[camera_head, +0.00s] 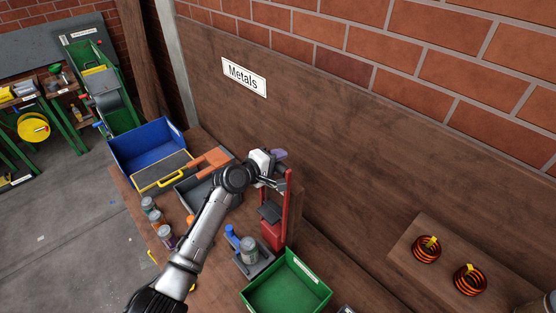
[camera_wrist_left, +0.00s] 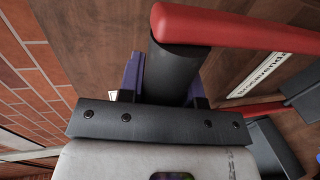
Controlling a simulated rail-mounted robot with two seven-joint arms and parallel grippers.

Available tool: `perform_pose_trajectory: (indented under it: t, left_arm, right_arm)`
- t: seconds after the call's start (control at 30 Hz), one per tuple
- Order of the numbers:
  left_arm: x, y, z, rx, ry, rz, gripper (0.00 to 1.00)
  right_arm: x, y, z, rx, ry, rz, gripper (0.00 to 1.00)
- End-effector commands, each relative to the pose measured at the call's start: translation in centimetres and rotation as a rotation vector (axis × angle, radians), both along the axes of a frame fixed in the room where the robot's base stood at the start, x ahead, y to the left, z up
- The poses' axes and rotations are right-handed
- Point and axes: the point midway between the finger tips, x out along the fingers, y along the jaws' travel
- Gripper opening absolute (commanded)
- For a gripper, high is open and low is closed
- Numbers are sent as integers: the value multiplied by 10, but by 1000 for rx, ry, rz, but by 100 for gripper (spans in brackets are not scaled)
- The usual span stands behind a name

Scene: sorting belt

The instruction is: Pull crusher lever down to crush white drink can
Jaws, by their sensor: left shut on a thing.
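The red can crusher (camera_head: 272,234) stands on the wooden bench beside the wall. Its lever shows in the left wrist view as a red bar (camera_wrist_left: 235,27) with a dark round grip (camera_wrist_left: 176,72). My left gripper (camera_head: 279,156) is at the top of the crusher, its purple fingers shut around the dark grip; it also shows in the left wrist view (camera_wrist_left: 166,82). I cannot make out a white can inside the crusher. My right gripper is not in view.
A green bin (camera_head: 286,286) sits right below the crusher. A blue bin (camera_head: 147,146) and a toolbox with a yellow handle (camera_head: 172,179) are to the left. Several cans stand along the bench's front edge. A shelf (camera_head: 400,258) holds two copper coils.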

Motion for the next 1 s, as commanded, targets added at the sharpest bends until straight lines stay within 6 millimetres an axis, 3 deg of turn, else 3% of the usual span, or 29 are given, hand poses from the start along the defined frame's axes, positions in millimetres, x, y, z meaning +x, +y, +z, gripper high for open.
perform_pose_trajectory:
  t: [0.23, 0.57, 0.77, 1.0]
  left_arm:
    - [0, 0, 0, 0, 0, 0, 0]
    - [-5, 6, -2, -16, -12, 1, 0]
    - [-22, 27, -4, -77, -61, 0, 0]
    - [-55, 67, -14, -194, -158, 2, 0]
  right_arm:
    - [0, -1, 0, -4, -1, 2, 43]
    - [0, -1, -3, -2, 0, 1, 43]
    - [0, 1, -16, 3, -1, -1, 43]
    - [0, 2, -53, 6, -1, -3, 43]
